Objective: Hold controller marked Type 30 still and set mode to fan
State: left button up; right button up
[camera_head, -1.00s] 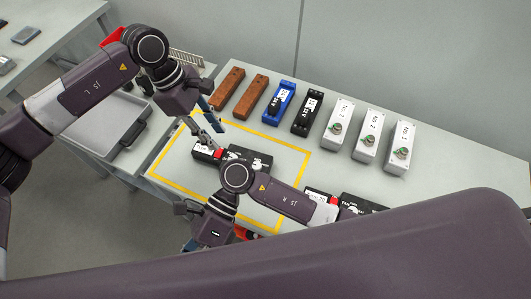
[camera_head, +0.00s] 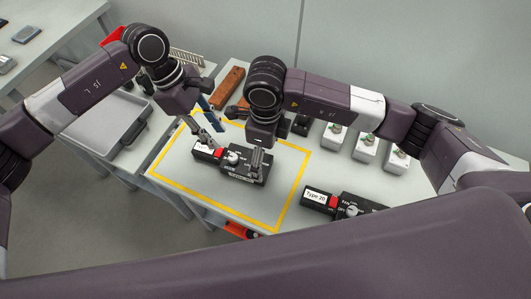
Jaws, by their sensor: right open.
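A black controller (camera_head: 258,178) with a red section, a white-marked dial (camera_head: 233,158) and a white end label lies inside the yellow taped rectangle (camera_head: 176,187). Its label is too small to read surely. My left gripper (camera_head: 211,141) points down at the controller's left end, by the label and red part; whether its fingers grip it is unclear. My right gripper (camera_head: 259,163) is open, pointing down over the right part of the controller, to the right of the dial. A second black controller (camera_head: 345,204), labelled Type 20, lies outside the tape at the lower right, partly hidden by my body.
Brown blocks (camera_head: 228,84) stand at the back of the table. White boxes with green-topped knobs (camera_head: 366,150) stand at the back right, partly behind my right arm. A grey tray (camera_head: 108,125) is on the left table. An orange object (camera_head: 238,230) shows below the front edge.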

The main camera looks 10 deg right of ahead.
aim_at(265, 167)
notch_tip(265, 167, down, 8)
jog(key=shift+r, duration=0.15)
dwell(0.4)
jog(key=c, duration=1.4)
jog(key=shift+c, duration=0.2)
